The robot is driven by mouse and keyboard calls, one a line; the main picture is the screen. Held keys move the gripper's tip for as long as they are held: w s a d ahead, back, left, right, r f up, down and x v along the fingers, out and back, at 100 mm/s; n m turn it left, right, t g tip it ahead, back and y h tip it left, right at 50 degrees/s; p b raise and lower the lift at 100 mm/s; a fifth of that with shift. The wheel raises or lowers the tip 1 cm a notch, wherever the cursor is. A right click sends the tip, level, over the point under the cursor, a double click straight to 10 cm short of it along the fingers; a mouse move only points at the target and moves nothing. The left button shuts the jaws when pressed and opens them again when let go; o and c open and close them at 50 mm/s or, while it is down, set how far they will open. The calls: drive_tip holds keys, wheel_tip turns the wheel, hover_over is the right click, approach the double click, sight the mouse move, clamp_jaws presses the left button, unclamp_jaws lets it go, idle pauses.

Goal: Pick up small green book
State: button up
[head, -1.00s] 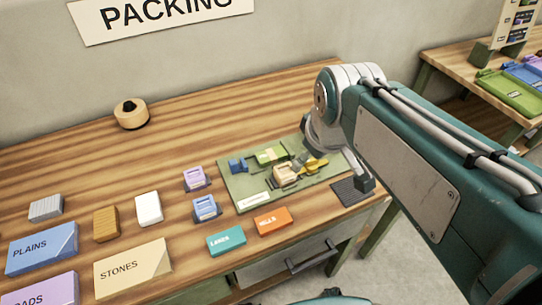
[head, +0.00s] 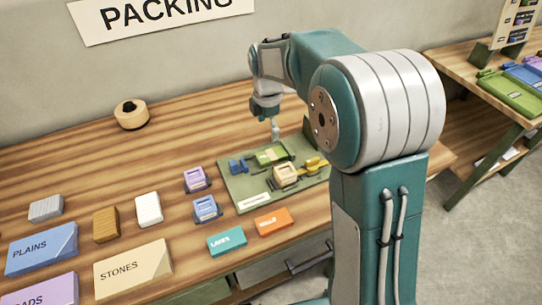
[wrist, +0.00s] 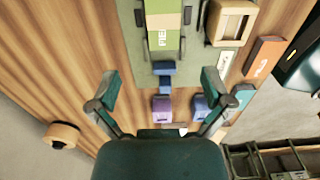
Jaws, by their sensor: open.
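The small green book (head: 271,154) lies on the green mat (head: 232,186) on the wooden table. My gripper (head: 275,131) hangs above the mat's back part, close to the book in the head view; the exact height gap is unclear. In the wrist view my gripper (wrist: 160,82) is open with nothing between its fingers, and the book lies beyond the fingertips.
A blue piece (head: 237,166), a tan block (head: 286,173) and a yellow piece (head: 315,165) share the mat. Purple (head: 196,179) and blue (head: 206,208) holders stand left of it. Teal (head: 227,241) and orange (head: 273,222) books lie in front. The table's back left is mostly clear.

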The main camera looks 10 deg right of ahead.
hover_over(271, 154)
drive_tip(key=f, duration=0.4)
drive_tip(key=shift+a+f, duration=0.35)
drive_tip(key=f, duration=0.5)
drive_tip(key=shift+d+f, duration=0.15)
drive_tip(key=shift+d, duration=0.2)
drive_tip(key=c, duration=1.2)
